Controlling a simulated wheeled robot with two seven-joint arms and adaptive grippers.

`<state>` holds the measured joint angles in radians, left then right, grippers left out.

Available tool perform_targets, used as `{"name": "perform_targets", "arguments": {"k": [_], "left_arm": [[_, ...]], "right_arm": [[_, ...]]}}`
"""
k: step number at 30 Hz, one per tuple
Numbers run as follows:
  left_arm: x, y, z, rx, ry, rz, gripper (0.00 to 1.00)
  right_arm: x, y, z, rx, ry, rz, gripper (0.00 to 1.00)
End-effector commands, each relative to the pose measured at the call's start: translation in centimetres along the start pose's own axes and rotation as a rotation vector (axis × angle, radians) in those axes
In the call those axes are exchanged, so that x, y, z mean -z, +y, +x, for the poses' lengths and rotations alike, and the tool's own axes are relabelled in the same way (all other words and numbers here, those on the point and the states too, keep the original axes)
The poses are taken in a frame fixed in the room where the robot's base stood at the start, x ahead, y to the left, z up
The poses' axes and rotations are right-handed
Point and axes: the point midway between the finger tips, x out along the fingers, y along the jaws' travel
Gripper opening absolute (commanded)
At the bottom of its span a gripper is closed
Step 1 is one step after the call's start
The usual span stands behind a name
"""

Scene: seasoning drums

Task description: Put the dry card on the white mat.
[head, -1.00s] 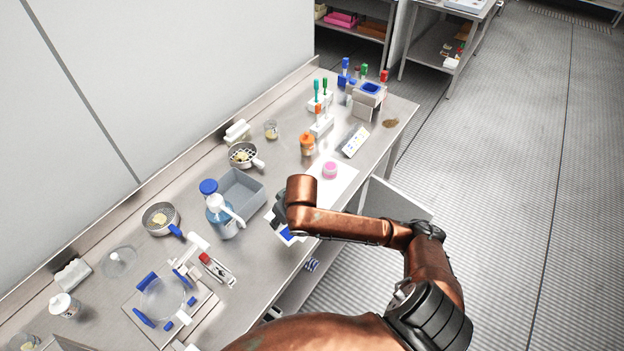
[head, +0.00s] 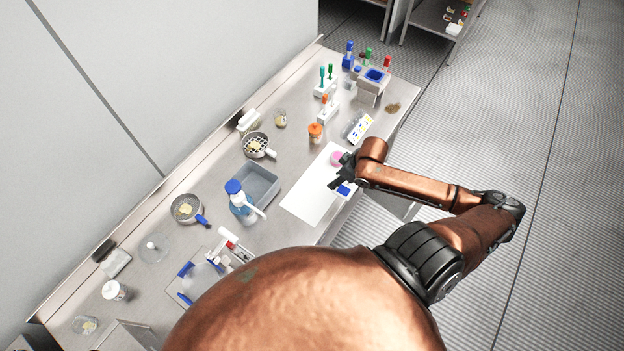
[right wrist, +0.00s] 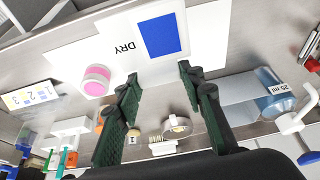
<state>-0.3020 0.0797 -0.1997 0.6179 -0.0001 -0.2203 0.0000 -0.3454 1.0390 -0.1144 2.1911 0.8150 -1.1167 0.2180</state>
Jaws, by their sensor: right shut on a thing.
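The dry card (head: 345,190) is white with a blue patch and shows at the front edge of the white mat in the head view. In the right wrist view the card (right wrist: 160,36) shows its blue patch and the word DRY. My right gripper (head: 338,184) is shut on the card; its fingertips (right wrist: 157,77) are at the card's edge. The white mat (head: 308,194) lies on the bench, and the card overlaps its right part in the picture. I cannot tell whether the card touches the mat. My left gripper is not in view.
A pink-lidded jar (head: 337,158) stands at the mat's far right end, close to my right gripper. A grey tray (head: 262,185) and a blue-capped wash bottle (head: 240,202) stand left of the mat. The mat's left part is bare.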

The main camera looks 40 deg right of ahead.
Motion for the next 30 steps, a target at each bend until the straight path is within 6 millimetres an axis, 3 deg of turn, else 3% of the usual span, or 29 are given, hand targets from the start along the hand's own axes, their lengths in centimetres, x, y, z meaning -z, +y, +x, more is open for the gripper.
{"name": "perform_targets", "arguments": {"k": [10, 16, 25, 30], "left_arm": [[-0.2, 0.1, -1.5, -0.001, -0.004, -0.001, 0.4], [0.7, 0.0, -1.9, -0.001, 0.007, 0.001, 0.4], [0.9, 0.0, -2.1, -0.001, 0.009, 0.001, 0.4], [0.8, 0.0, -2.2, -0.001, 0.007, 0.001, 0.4]], "right_arm": [[5.8, -2.2, 6.3, 0.002, 0.001, 0.005, 0.2], [6.9, -3.0, 10.6, 0.002, 0.0, 0.003, 0.2], [7.7, -3.6, 13.5, 0.003, 0.0, 0.0, 0.2], [6.6, -3.5, 15.6, 0.001, -0.002, 0.0, 0.2]]}}
